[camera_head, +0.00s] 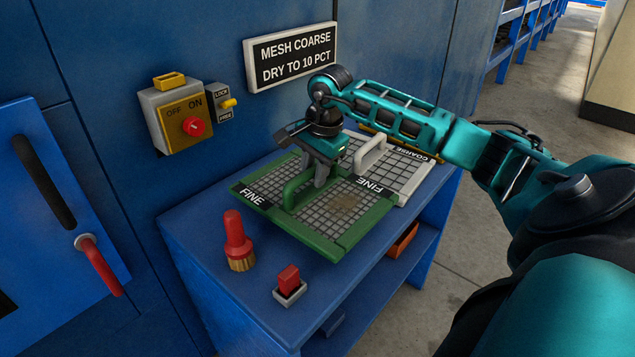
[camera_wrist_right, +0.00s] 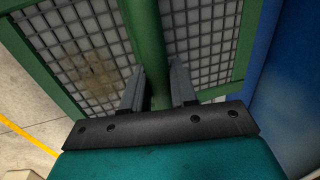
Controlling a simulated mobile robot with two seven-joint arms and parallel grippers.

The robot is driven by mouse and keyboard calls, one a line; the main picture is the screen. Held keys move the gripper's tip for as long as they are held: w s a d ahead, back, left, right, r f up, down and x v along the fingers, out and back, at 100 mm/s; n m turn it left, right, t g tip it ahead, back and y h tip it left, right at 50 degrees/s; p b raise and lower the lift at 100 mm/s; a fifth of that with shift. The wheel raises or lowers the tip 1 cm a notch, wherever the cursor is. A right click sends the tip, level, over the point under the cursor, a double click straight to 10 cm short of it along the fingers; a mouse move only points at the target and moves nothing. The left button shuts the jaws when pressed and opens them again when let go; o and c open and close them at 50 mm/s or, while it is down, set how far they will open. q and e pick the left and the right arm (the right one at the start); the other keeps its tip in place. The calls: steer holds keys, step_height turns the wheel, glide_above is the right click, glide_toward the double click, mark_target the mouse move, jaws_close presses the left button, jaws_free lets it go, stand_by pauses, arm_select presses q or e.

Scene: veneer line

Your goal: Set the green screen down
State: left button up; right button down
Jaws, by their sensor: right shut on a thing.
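The green screen (camera_head: 335,240) has a green frame, grey mesh with a brownish patch, and two FINE labels. It is over the blue bench top, and its front corner reaches past the front edge. I cannot tell whether it touches the bench. My right gripper (camera_head: 316,180) is shut on its green handle (camera_head: 292,191). In the right wrist view the fingers (camera_wrist_right: 160,92) stand on both sides of the green handle (camera_wrist_right: 146,40), with the mesh beyond. My left gripper is not in view.
A white COARSE screen (camera_head: 412,180) lies behind the green one on the bench (camera_head: 190,240). A red-handled brush (camera_head: 237,240) and a red switch block (camera_head: 289,284) stand in front. A switch box (camera_head: 180,115) and a sign (camera_head: 290,57) are on the wall. An orange item (camera_head: 403,240) is on the lower shelf.

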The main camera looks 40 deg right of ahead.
mark_target(323, 193)
step_height(323, 193, down, 4)
steer(key=shift+f, duration=0.1)
stand_by(0.4)
steer(key=shift+f, duration=0.2)
steer(key=c, duration=0.9)
jaws_free()
steer(key=shift+r, duration=0.1)
steer(key=shift+r, duration=0.55)
steer(key=r, duration=0.3)
steer(key=s+r, duration=0.1)
steer(key=r, duration=0.3)
steer(key=s+r, duration=0.1)
steer(key=r, duration=0.3)
steer(key=shift+s+d, duration=0.1)
steer(key=shift+s, duration=0.05)
